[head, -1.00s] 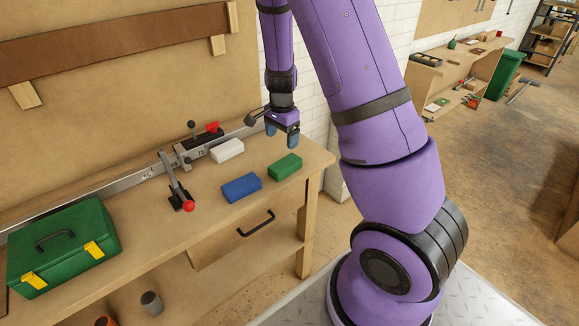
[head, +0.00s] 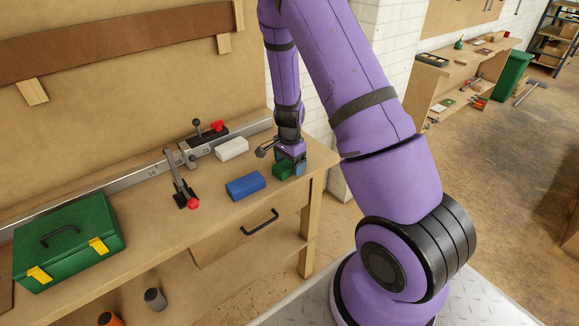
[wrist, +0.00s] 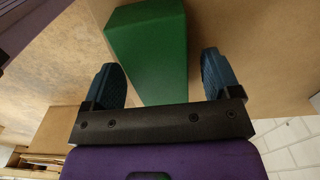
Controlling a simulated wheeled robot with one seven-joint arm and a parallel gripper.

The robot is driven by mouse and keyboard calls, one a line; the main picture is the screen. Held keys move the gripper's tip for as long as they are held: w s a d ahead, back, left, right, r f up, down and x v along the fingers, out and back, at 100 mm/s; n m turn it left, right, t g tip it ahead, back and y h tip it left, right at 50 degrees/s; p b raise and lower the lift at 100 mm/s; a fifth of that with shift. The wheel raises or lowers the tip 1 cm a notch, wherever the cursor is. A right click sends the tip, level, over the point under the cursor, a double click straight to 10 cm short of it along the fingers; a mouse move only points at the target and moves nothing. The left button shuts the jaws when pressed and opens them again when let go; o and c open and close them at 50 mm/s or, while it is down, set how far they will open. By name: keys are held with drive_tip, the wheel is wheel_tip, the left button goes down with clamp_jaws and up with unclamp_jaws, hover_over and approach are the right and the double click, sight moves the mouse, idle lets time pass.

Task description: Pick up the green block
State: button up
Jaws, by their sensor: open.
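The green block (head: 281,171) lies on the bench top near its right end, partly hidden behind my gripper in the head view. In the wrist view the green block (wrist: 150,50) lies between and just beyond my two blue fingertips, with a gap on each side. My gripper (head: 293,168) is open and low over the block, pointing down. In the wrist view my gripper (wrist: 160,78) has its fingers on either side of the block's near end. I cannot tell whether a finger touches it.
A blue block (head: 245,186) lies just left of the green one, and a white block (head: 232,149) lies behind. A green toolbox (head: 68,243) sits at the left. The bench's right edge is close.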

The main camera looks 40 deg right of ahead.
drive_tip(key=shift+f, duration=0.3)
drive_tip(key=shift+c, duration=0.5)
drive_tip(key=c, duration=1)
